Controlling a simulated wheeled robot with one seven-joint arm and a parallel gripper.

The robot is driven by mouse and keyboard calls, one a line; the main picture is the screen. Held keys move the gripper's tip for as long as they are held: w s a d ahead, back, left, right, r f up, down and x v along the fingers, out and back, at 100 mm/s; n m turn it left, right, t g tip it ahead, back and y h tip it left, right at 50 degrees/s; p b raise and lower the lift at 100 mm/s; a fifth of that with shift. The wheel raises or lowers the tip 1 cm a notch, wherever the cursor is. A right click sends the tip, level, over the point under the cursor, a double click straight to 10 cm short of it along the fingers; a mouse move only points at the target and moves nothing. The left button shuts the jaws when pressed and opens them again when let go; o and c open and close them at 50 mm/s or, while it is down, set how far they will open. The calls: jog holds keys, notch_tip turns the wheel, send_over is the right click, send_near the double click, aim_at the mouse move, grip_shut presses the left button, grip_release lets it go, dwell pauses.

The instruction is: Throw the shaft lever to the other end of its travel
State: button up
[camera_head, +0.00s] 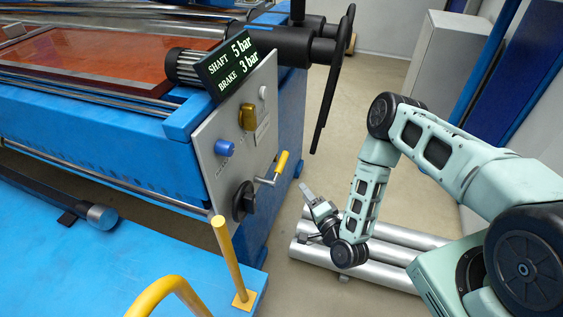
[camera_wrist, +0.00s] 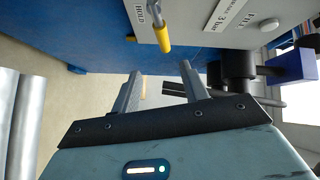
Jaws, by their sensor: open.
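The lever with the yellow grip (camera_head: 282,163) stands out from the grey control panel (camera_head: 213,160) on a thin metal arm. In the wrist view its yellow grip (camera_wrist: 163,34) lies beyond the fingertips, near a label reading HOLD. My gripper (camera_head: 305,190) is to the lower right of the lever in the head view. In the wrist view my gripper (camera_wrist: 160,78) is open, with nothing between its two fingers. The grip is in line with the gap but apart from the fingers.
The panel also carries a blue knob (camera_head: 225,148), a brass-coloured knob (camera_head: 247,117), a black rotary knob (camera_head: 243,202) and a pressure display (camera_head: 233,66). A dark handwheel (camera_head: 333,85) stands behind. Metal rollers (camera_head: 385,260) lie on the floor below my arm. A yellow rail (camera_head: 230,258) is in front.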

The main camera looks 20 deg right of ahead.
aim_at(282, 161)
jog(key=w+a, duration=0.1)
jog(key=w, duration=0.4)
jog(key=w+a+b, duration=0.1)
jog(key=w, duration=0.5)
jog(key=w+a, duration=0.1)
jog(key=w, duration=0.4)
jog(key=shift+w+b, duration=0.2)
jog(key=shift+b, duration=0.1)
grip_shut()
